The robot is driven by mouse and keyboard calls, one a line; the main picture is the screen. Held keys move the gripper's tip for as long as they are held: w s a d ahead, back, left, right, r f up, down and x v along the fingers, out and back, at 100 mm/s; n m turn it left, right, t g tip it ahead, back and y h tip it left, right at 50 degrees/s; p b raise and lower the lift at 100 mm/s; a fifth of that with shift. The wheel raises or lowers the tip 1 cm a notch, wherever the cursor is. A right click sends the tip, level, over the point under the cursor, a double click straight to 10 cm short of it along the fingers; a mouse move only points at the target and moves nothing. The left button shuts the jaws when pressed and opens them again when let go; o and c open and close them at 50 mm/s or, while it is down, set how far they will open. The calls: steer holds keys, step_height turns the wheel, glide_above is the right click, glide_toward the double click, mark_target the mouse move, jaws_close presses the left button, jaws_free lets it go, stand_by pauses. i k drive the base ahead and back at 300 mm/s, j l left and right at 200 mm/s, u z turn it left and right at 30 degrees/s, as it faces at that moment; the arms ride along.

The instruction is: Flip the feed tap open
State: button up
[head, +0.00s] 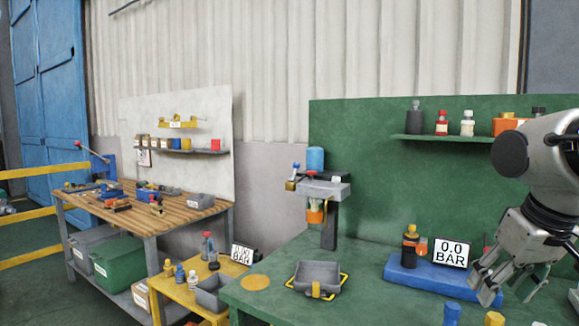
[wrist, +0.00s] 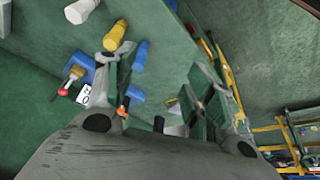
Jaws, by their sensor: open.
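No part is clearly marked as the feed tap. A blue block (head: 405,272) on the green bench carries an upright orange and black fitting (head: 410,244) and a 0.0 BAR display (head: 451,253); any tap handle there is too small to make out. In the wrist view a small red-tipped part (wrist: 64,91) stands beside the white display (wrist: 84,95). My gripper (head: 487,285) is open and empty at the right of the bench, beside the block's right end and partly in front of it. Its spread fingers (wrist: 160,85) also show in the wrist view.
A grey tray (head: 317,275) and a stand machine (head: 325,192) are left of the block. Blue and yellow cylinders (head: 452,313) stand at the front edge. A shelf with bottles (head: 440,138) hangs above. The bench between tray and block is clear.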

mark_target(296, 165)
steer(key=k+l+u, duration=0.4)
steer(key=l, duration=0.15)
steer(key=i+j+z, duration=0.3)
steer(key=i+j, duration=0.15)
steer(key=j, duration=0.25)
steer(key=i+j+z, duration=0.15)
steer(key=j, duration=0.2)
steer(key=i+j+z, duration=0.1)
steer(key=i+j, duration=0.15)
steer(key=j, duration=0.2)
steer(key=i+j+z, duration=0.15)
steer(key=j, duration=0.25)
steer(key=i+j+z, duration=0.15)
steer(key=j, duration=0.3)
steer(key=i+j+z, duration=0.15)
steer(key=j, duration=0.3)
steer(key=i+j+z, duration=0.15)
steer(key=j, duration=0.3)
steer(key=k, duration=0.05)
